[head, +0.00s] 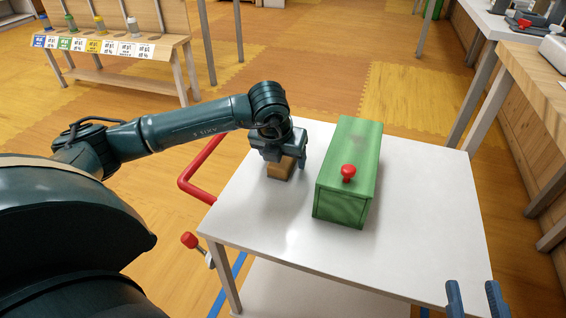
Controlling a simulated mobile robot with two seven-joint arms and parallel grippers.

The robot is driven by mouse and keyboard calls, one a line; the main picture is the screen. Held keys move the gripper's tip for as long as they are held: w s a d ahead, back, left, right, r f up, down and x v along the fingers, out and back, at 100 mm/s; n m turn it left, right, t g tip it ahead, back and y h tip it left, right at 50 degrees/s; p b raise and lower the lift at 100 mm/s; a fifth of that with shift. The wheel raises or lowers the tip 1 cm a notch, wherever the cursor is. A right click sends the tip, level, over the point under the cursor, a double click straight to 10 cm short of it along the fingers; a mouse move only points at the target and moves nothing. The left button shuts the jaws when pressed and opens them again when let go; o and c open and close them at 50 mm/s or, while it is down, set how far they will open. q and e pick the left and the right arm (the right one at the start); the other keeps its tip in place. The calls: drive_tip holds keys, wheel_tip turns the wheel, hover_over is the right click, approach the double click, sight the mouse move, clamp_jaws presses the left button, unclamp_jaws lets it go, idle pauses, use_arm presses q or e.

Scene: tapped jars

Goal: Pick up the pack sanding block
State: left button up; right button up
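The sanding block (281,170) is a small brown block at the left part of the white table, left of the green box. My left gripper (284,160) is directly over it, pointing down, with its fingers at the block's sides. The gripper hides the block's top, and I cannot tell whether the fingers press on it or whether it rests on the table. My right gripper (473,298) shows only as two blue fingertips at the bottom right, apart with nothing between them.
A green box (344,190) with a red knob (348,172) stands mid-table, close right of the block. The white table (420,215) is clear on the right. A red handle (196,170) runs along the table's left side. A bench with jars (110,45) stands at the far left.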

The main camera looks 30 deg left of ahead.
use_arm(q)
drive_tip(key=c, duration=1)
use_arm(e)
drive_tip(key=shift+f, duration=0.2)
use_arm(q)
drive_tip(key=shift+r, duration=0.3)
wheel_tip(320, 180, up, 9)
drive_tip(key=p, duration=0.3)
drive_tip(key=shift+f, duration=0.15)
drive_tip(key=shift+r, duration=0.4)
use_arm(e)
drive_tip(key=shift+s+d+f+n+g+h, duration=0.1)
drive_tip(key=shift+s+d+n+g+h, duration=0.1)
drive_tip(key=shift+d+n+g+h, duration=0.15)
